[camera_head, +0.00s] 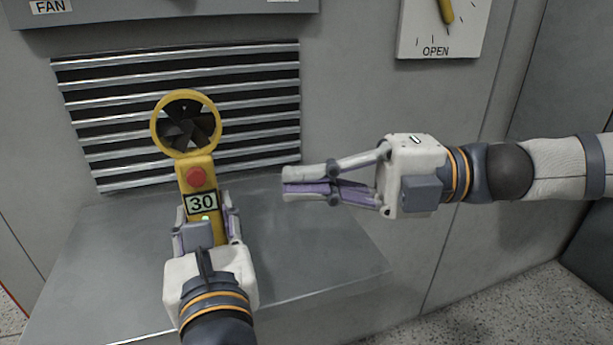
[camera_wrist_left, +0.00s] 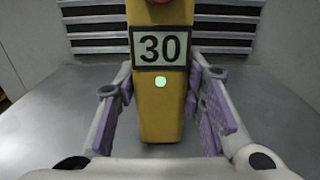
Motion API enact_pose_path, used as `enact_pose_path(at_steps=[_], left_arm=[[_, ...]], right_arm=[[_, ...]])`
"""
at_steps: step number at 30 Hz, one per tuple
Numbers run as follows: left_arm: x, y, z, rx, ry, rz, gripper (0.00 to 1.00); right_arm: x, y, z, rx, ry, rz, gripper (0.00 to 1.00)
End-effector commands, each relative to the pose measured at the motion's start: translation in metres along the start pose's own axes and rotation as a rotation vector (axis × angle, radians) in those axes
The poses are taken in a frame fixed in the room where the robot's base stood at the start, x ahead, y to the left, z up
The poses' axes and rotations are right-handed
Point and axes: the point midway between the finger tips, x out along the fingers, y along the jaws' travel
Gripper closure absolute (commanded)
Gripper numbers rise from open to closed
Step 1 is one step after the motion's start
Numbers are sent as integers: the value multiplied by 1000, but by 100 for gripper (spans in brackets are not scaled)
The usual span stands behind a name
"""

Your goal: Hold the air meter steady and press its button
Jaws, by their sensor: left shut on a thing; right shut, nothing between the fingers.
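The yellow air meter (camera_head: 196,165) stands upright in the head view, with a round fan ring on top, a red button (camera_head: 196,177) and a display reading 30 (camera_head: 202,203). My left gripper (camera_head: 207,215) is shut on its lower body, one finger on each side. In the left wrist view the meter's body (camera_wrist_left: 159,105) shows the same 30 and a lit green dot, with only the red button's lower edge at the top. My right gripper (camera_head: 284,181) is shut and empty, to the right of the meter and apart from it, pointing left at about the button's height.
A slatted vent (camera_head: 255,95) is in the grey wall behind the meter. A grey metal shelf (camera_head: 310,270) lies below. A dial plate marked OPEN (camera_head: 440,30) is at the upper right, and a FAN label (camera_head: 50,6) at the upper left.

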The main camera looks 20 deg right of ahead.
Motion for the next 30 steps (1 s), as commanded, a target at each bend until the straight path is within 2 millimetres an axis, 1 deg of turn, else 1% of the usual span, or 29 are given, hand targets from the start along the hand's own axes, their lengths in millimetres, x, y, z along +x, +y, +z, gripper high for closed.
enact_pose_path(at_steps=[12,13,14,15,16,24,26,29,30], left_arm=[[0,0,0,0,-1,0,100],[0,0,0,0,-1,0,62],[0,0,0,0,-1,0,55],[0,0,0,0,-1,0,46],[0,0,0,0,-1,0,40],[0,0,0,0,0,0,40],[-3,0,0,0,-1,-1,40],[-20,-1,0,-1,-1,-5,40],[-30,-1,0,-1,-1,-5,40]], right_arm=[[0,0,0,0,0,0,100],[0,0,0,0,0,0,100],[0,0,0,0,0,0,100],[0,0,0,0,0,0,100],[0,0,0,0,1,0,100],[0,0,0,0,0,0,100],[0,0,0,0,0,0,100],[0,0,0,0,0,0,100],[0,0,0,0,0,0,100]])
